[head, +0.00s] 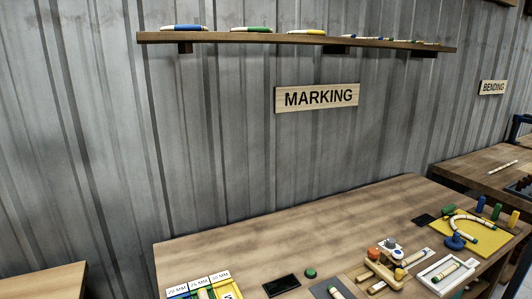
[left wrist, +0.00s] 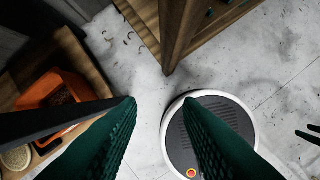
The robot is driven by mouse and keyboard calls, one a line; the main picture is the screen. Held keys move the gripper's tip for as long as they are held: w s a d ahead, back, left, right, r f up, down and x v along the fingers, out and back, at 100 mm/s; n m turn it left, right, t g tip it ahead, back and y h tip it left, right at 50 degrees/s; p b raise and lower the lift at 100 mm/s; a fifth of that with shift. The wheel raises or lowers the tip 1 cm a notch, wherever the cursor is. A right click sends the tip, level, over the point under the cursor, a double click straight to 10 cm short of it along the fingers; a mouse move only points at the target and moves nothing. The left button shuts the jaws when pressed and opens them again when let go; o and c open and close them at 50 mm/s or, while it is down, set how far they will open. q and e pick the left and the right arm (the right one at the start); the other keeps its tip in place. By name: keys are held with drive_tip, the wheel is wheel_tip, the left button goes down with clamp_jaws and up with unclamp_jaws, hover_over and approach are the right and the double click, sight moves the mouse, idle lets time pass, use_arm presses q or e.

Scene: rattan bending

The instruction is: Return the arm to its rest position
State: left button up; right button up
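My left gripper (left wrist: 160,102) shows in the left wrist view as two dark green ribbed fingers spread apart. Nothing is between them, and they hang over the grey concrete floor (left wrist: 145,65). My left arm does not show in the head view, so its overall pose is hidden. My right gripper is not recognisable in either view. Small dark prongs show at the right edge of the left wrist view, and I cannot tell what they are.
The marking table (head: 300,237) holds labelled blocks (head: 200,287), a yellow board (head: 476,238) and a white tray (head: 431,279). A wall shelf (head: 230,38) hangs above. In the left wrist view, an orange bin (left wrist: 38,92) stands at left, and a wooden table leg (left wrist: 172,45) is close ahead.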

use_arm(q)
drive_tip(key=s+a+f+g+b, duration=0.1)
drive_tip(key=s+f, duration=0.8)
drive_tip(key=f, duration=0.5)
drive_tip(key=s+a+f+b, duration=0.1)
drive_tip(key=s+a+f, duration=0.1)
drive_tip(key=s+f, duration=0.8)
wheel_tip(320, 180, down, 5)
drive_tip(key=shift+a+f+g, duration=0.1)
drive_tip(key=shift+a+g, duration=0.05)
drive_tip(key=shift+g, duration=0.25)
